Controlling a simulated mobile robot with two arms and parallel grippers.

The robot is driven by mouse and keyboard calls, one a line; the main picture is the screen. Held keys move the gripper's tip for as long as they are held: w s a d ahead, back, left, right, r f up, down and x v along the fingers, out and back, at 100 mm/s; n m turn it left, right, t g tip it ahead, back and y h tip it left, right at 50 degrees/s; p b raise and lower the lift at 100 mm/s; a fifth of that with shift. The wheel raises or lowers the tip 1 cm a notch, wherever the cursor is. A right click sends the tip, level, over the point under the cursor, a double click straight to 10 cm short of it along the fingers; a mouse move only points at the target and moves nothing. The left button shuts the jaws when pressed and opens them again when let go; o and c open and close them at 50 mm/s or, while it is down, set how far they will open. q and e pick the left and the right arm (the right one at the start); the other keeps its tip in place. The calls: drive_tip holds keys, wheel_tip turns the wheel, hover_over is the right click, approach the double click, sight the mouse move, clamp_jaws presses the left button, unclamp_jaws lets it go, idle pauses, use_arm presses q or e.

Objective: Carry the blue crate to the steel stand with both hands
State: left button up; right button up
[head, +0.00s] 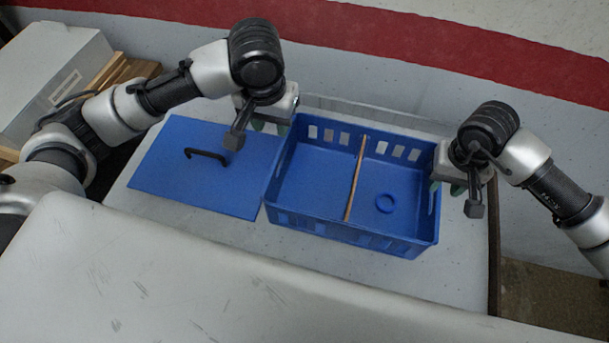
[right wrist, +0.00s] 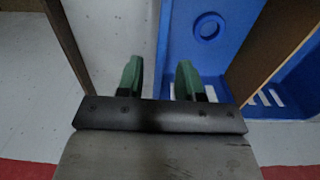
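The blue crate (head: 335,230) stands on a pale table in the head view. A wooden divider (head: 356,180) splits it, and a blue ring (head: 387,203) lies in its right compartment. My left gripper (head: 270,127) is open, with its green fingertips apart, by the crate's left wall near the back corner. My right gripper (head: 447,188) is at the crate's right wall. In the right wrist view its green fingers (right wrist: 159,80) are apart, one on each side of the wall's line, with gaps showing. I cannot identify the steel stand with certainty.
A blue lid (head: 170,175) with a black handle (head: 207,155) lies left of the crate. A pale grey box (head: 45,75) sits on wooden slats at far left. A scratched pale surface (head: 200,285) fills the foreground. A grey wall with a red stripe is behind.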

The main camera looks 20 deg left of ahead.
wheel_tip(320, 180, up, 8)
drive_tip(key=shift+r, duration=0.15)
idle(0.6)
